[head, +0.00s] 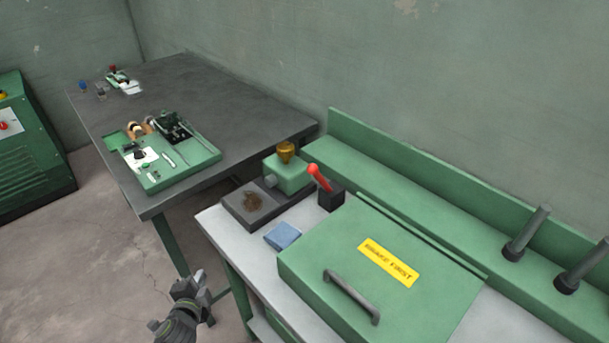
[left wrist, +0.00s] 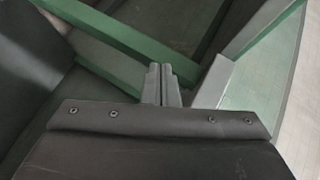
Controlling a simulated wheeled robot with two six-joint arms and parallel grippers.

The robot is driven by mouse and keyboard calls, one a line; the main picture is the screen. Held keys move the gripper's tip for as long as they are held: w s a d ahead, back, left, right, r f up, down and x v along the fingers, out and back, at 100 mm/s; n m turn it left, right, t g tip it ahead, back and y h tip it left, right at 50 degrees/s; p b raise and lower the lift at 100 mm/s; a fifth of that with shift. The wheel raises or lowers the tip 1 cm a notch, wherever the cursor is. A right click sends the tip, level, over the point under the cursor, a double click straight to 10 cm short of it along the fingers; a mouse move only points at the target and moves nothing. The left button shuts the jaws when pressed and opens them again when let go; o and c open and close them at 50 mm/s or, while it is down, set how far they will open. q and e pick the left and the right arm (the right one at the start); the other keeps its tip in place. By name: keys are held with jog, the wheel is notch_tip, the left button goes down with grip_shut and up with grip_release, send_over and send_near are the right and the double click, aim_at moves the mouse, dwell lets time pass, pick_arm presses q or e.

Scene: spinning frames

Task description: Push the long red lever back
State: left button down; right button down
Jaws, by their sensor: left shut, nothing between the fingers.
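The long red lever (head: 319,178) stands out of a small black block on the bench, behind the green lid, and leans towards the upper left in the head view. My left gripper (head: 197,278) is low in the head view, in front of and left of the bench, well apart from the lever. Its fingers are shut and empty; they also show in the left wrist view (left wrist: 161,84), with green frame bars beyond them. The lever is not seen in the left wrist view. My right gripper is not in view.
A green lid (head: 310,262) with a dark handle (head: 351,297) and a yellow label lies on the bench. A green box with an amber cup (head: 286,151), a dark tray (head: 238,212) and a blue cloth (head: 283,235) are left of the lever. A dark table (head: 230,95) stands behind.

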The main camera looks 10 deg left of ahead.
pick_arm(q)
jog(key=w+d+r+m+t+h+p, duration=0.1)
jog(key=w+d+r+m+t+h, duration=0.15)
jog(key=r+m, duration=0.6)
jog(key=w+d+r+m+t+h+p, duration=0.1)
jog(key=w+d+r+m+t+h, duration=0.2)
jog(key=r, duration=1.1)
jog(key=w+d+m+g+h, duration=0.2)
jog(key=d+m+g+h, duration=0.1)
jog(key=m, duration=0.8)
jog(key=w+d+m+g+h, duration=0.2)
jog(key=d+m+g+h, duration=0.2)
jog(key=m, duration=0.8)
jog(key=shift+d+f+h+p, duration=0.4)
jog(key=shift+d+h, duration=0.25)
jog(key=shift+d, duration=0.35)
jog(key=shift+d+r+g, duration=0.1)
jog(key=shift+g, duration=0.15)
jog(key=p, duration=0.3)
send_near(323, 182)
notch_tip(323, 182, down, 3)
jog(key=w, duration=0.1)
jog(key=shift+w+d+r+p, duration=0.35)
jog(key=shift+w+d+p, duration=0.1)
jog(key=shift+w+d, duration=0.3)
jog(key=shift+w+d+r+p, duration=0.35)
jog(key=shift+w+d+p, duration=0.15)
jog(key=shift+w, duration=0.3)
